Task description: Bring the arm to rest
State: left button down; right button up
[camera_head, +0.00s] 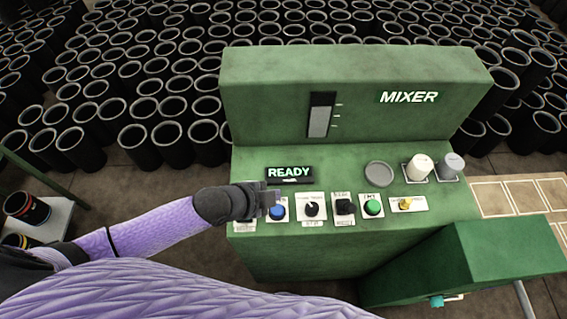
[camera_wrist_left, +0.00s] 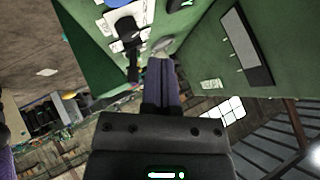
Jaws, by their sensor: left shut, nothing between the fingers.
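My left arm, in a purple quilted sleeve, comes in from the left in the head view. Its left gripper (camera_head: 272,200) is over the left end of the green mixer's control panel, close to the blue button (camera_head: 278,211). I cannot tell whether it touches the panel. In the left wrist view the two fingers (camera_wrist_left: 162,70) lie together, with nothing held between them. The mixer (camera_head: 270,100) has a lit display reading READY (camera_head: 289,172). My right gripper is not in view.
The panel carries a black knob (camera_head: 311,209), a green button (camera_head: 373,207), a yellow switch (camera_head: 405,204) and two pale cylinders (camera_head: 419,168). A green box (camera_head: 505,262) stands at the lower right. Many black sleeves (camera_head: 172,145) fill the floor behind. A side table (camera_head: 50,222) is at left.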

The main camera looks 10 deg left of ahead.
pick_arm(q)
jog(key=s+d+r+n+g+y, duration=0.1)
jog(key=s+d+r+n+y, duration=0.1)
jog(key=s+r+n, duration=0.35)
jog(key=s+a+n+g+y, duration=0.3)
jog(key=s+a+n, duration=0.4)
jog(key=s+n, duration=0.15)
notch_tip(320, 180, down, 30)
jog(key=s+g+b, duration=0.1)
jog(key=s+b, duration=0.1)
jog(key=b, duration=1)
jog(key=s+a+f+g+b, duration=0.1)
jog(key=s+a+f+b, duration=0.2)
jog(key=s+f+b, duration=0.4)
jog(key=s+f, duration=0.6)
jog(key=f, duration=0.4)
jog(key=shift+g+y, duration=0.3)
jog(key=shift+y, duration=0.1)
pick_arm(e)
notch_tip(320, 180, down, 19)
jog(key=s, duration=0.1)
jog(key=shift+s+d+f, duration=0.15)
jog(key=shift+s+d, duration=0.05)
pick_arm(q)
jog(key=shift+s+a, duration=0.1)
